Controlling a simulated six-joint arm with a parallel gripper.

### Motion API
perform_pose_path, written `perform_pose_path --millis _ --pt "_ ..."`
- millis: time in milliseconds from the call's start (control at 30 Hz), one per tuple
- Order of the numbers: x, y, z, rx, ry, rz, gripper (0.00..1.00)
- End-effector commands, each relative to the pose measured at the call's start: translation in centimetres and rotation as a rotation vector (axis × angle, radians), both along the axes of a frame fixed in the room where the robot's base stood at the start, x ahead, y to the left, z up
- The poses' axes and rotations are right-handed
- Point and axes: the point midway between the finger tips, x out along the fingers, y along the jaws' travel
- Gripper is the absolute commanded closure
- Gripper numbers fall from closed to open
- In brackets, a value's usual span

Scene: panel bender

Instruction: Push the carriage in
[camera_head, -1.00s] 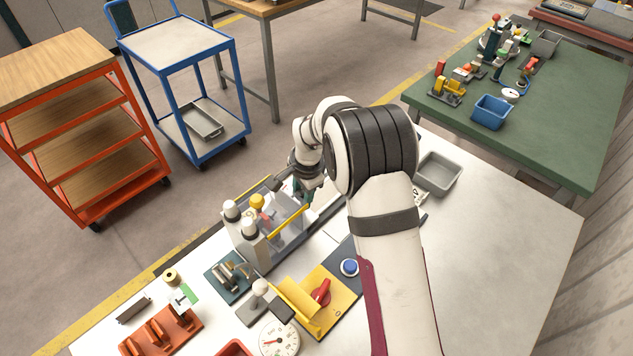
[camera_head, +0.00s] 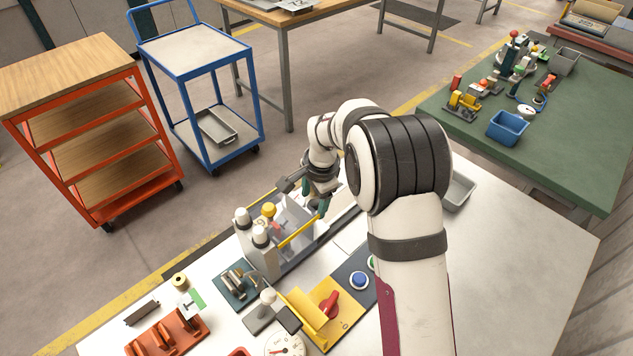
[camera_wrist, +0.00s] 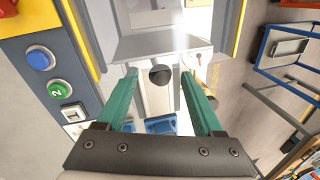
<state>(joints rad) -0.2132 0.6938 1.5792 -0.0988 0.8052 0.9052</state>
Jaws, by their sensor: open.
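The panel bender (camera_head: 262,252) stands on the pale bench, with white-capped posts and a yellow bar along its side. In the wrist view its grey carriage (camera_wrist: 130,48) sits between the yellow-edged sides, with a round black knob (camera_wrist: 160,74) on its near face. My gripper (camera_wrist: 158,76) has green fingers spread apart, one on each side of the knob in the picture. I cannot tell whether they touch anything. In the head view my gripper (camera_head: 323,198) is at the far end of the bender, partly hidden by my arm.
A blue button (camera_wrist: 40,58) and a green button (camera_wrist: 59,89) are on the panel left of my fingers. A red-handled switch (camera_head: 330,304), a gauge (camera_head: 285,345) and an orange fixture (camera_head: 168,335) share the bench. A grey bin (camera_head: 460,190) is partly behind my arm.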

Motion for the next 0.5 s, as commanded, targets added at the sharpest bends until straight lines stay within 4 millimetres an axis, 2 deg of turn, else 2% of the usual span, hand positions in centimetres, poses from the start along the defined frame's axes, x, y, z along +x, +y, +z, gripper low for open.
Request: perform_pose_path --millis 100,300,400,500 --pt "-0.5 -0.4 3.5 0.001 -0.005 0.0 0.31" --pt "-1.4 -0.9 9.0 0.002 -0.004 -0.001 0.31" --pt "-1.7 -1.1 10.9 0.002 -0.002 -0.001 0.31" --pt "-1.9 -1.3 12.0 0.001 -0.001 -0.001 0.31"
